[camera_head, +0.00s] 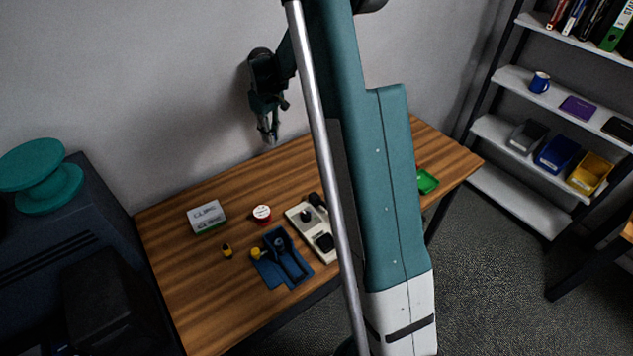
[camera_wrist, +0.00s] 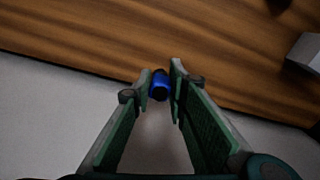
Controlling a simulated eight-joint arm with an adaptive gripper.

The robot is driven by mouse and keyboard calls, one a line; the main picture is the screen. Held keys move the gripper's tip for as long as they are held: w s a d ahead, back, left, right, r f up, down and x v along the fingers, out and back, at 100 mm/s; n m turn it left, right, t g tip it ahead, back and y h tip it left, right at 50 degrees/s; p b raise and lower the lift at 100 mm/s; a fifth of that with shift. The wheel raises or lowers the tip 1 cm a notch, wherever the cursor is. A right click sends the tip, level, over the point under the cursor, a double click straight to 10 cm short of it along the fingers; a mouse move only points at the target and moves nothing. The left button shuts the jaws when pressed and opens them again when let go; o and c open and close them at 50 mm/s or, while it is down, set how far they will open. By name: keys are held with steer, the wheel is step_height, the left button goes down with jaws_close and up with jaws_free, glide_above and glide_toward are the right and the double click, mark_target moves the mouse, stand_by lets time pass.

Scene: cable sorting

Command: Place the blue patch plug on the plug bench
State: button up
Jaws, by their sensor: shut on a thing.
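The blue patch plug (camera_wrist: 160,88) shows in the wrist view as a short blue cylinder with a dark end, between my fingertips. My gripper (camera_wrist: 161,92) is shut on it. In the head view my gripper (camera_head: 268,137) hangs above the back of the table near the wall, and the plug in it is too small to make out. A blue stand (camera_head: 274,273) with dark parts lies at the table's front middle. A cream board (camera_head: 311,229) with black plugs lies beside it, partly behind my arm. I cannot tell which of these is the plug bench.
The wooden table (camera_head: 185,275) also holds a white box (camera_head: 207,217), a red-and-white tub (camera_head: 262,214), a small yellow-and-black item (camera_head: 227,251) and a green tray (camera_head: 427,182). A grey object (camera_wrist: 306,52) shows at the wrist view's right. The table's left front is clear.

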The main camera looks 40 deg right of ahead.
glide_above(275, 162)
steer(key=shift+s+f, duration=0.1)
steer(key=shift+f, duration=3)
steer(key=shift+f, duration=0.1)
steer(key=shift+f, duration=1.75)
steer(key=shift+f+b, duration=0.15)
steer(key=shift+b, duration=0.2)
steer(key=o, duration=0.9)
step_height(275, 162, up, 12)
steer(key=shift+r+p, duration=0.1)
steer(key=shift+p, duration=0.3)
